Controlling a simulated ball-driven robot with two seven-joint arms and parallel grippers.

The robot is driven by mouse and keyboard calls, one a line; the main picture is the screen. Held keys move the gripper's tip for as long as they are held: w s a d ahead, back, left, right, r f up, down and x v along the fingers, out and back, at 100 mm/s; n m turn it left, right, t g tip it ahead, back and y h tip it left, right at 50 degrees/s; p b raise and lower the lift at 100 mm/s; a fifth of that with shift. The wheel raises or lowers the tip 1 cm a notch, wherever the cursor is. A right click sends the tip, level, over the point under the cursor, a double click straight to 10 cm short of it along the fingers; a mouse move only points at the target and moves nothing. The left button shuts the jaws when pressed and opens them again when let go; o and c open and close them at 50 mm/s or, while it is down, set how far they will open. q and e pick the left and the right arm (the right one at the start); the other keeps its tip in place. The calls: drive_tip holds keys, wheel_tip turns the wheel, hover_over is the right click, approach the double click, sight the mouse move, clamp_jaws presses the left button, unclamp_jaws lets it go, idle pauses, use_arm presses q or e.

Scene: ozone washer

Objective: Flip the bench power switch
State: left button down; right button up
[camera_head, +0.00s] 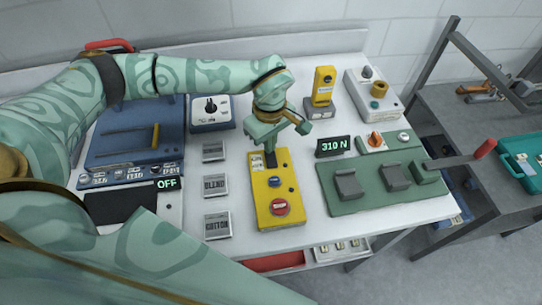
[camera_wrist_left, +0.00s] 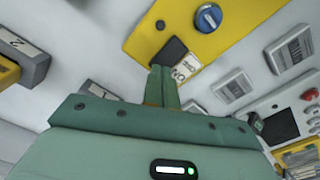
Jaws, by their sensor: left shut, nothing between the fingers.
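The bench power switch looks to be the black rocker (camera_wrist_left: 171,50) at the end of a yellow panel (camera_head: 288,188), beside a small white label. The rocker also shows as a dark patch in the head view (camera_head: 257,161), partly covered by my gripper. My left gripper (camera_head: 270,161) points down over that end of the panel. In the left wrist view its fingertips (camera_wrist_left: 161,70) are shut, empty and right by the rocker's edge; I cannot tell whether they touch it. My right gripper is not in view.
The yellow panel also carries a blue knob (camera_head: 274,181) and a red button (camera_head: 280,207). A display (camera_head: 167,184) reads OFF. Grey labelled blocks (camera_head: 215,186) lie left of the panel. A 310 N display (camera_head: 333,146) and a green fixture (camera_head: 378,198) stand right.

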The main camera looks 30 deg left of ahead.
use_arm(q)
drive_tip(key=shift+f+b, duration=0.35)
drive_tip(key=shift+f, duration=0.35)
drive_tip(key=shift+r, duration=0.15)
wheel_tip(320, 180, up, 7)
drive_tip(key=p, duration=0.6)
idle(0.6)
